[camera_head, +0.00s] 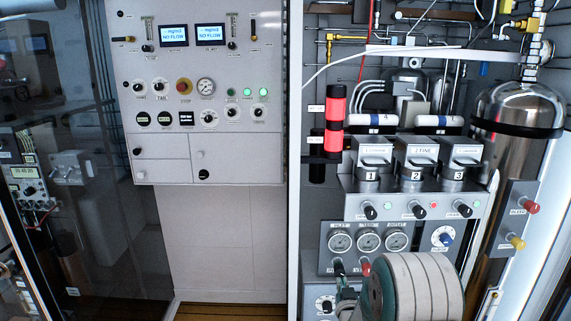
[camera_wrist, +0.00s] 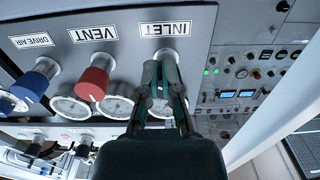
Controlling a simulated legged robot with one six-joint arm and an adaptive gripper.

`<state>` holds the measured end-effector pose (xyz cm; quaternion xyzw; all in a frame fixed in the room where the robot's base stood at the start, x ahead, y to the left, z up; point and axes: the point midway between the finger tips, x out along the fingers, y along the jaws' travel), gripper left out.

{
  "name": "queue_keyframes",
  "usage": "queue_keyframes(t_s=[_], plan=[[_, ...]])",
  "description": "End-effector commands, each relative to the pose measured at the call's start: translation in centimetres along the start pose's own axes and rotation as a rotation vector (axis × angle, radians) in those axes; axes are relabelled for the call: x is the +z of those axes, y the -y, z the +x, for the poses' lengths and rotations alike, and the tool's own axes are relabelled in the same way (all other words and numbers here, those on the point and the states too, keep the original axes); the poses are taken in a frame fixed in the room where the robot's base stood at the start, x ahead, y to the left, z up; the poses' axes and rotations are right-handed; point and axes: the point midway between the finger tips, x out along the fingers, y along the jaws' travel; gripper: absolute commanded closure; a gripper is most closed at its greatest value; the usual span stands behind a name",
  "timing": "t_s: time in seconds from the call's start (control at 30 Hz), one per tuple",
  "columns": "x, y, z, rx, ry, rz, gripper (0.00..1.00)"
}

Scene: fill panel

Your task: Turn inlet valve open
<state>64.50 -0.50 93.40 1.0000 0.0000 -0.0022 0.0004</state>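The inlet valve is on the lower panel. In the head view its black knob (camera_head: 338,268) is under the leftmost gauge, left of the red vent knob (camera_head: 365,269). The wrist view is upside down and shows the INLET label (camera_wrist: 165,29) with a pale round valve base (camera_wrist: 166,54) beside it. My gripper (camera_wrist: 163,68) is right at this valve, its two green-grey fingers pointing at it. The fingers hide most of the knob, so I cannot tell whether they touch or clasp it. In the head view a fingertip part of my gripper (camera_head: 347,294) shows just below the panel's knobs.
In the wrist view the red vent knob (camera_wrist: 92,84) and the blue drive air knob (camera_wrist: 34,80) stand out left of my gripper. Gauges (camera_wrist: 116,106) lie close behind the fingers. In the head view, a steel cylinder (camera_head: 513,160) stands at the right. Open floor (camera_head: 230,311) shows lower left.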

Motion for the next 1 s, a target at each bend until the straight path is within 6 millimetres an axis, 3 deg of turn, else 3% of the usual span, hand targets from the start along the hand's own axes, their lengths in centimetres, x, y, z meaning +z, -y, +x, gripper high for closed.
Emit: queue_keyframes(t_s=[0.43, 1.0], plan=[[0.5, -0.2, -0.1, 0.001, -0.006, 0.0, 1.0], [0.7, -0.2, -5.7, 0.0, -0.002, -0.001, 1.0]])
